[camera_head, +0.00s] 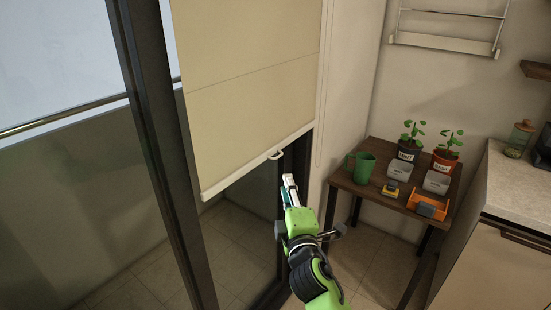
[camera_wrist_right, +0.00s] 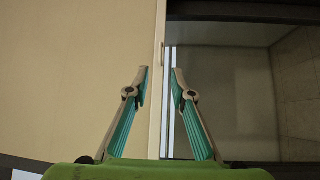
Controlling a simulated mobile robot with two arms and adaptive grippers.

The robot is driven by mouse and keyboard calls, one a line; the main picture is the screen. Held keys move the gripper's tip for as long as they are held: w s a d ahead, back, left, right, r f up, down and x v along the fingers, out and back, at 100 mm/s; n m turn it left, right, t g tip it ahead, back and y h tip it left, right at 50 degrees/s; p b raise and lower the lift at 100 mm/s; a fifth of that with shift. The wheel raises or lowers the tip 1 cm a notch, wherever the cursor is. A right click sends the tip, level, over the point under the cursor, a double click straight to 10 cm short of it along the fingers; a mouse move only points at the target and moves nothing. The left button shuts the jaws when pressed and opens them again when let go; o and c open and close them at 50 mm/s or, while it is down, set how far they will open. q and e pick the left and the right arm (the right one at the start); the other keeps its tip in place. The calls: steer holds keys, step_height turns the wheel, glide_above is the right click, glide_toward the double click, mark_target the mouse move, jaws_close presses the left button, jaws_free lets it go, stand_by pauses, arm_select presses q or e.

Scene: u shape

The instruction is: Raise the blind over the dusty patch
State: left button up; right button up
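The beige blind (camera_head: 250,85) hangs partly lowered over the glass door, its pale bottom bar (camera_head: 235,171) about midway down the picture. A small pull handle (camera_head: 275,154) sticks out from the bar near its right end. My right gripper (camera_head: 288,180) is just below and right of the handle, apart from it. In the right wrist view the gripper (camera_wrist_right: 161,72) is open and empty, with the bar (camera_wrist_right: 156,100) behind the gap and the handle (camera_wrist_right: 161,52) just beyond the fingertips. No dusty patch can be made out. My left gripper is not in view.
A counter (camera_head: 520,185) stands at far right. The dark door frame (camera_head: 165,130) is left of the blind.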

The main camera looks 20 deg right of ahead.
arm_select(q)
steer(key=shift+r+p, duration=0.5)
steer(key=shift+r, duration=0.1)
arm_select(e)
steer(key=w+d, duration=0.1)
steer(key=w, duration=1.1)
steer(key=shift+d+r, duration=0.25)
steer(key=shift+r, duration=0.2)
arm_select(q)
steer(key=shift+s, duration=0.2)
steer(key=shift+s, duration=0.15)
arm_select(e)
jaws_close()
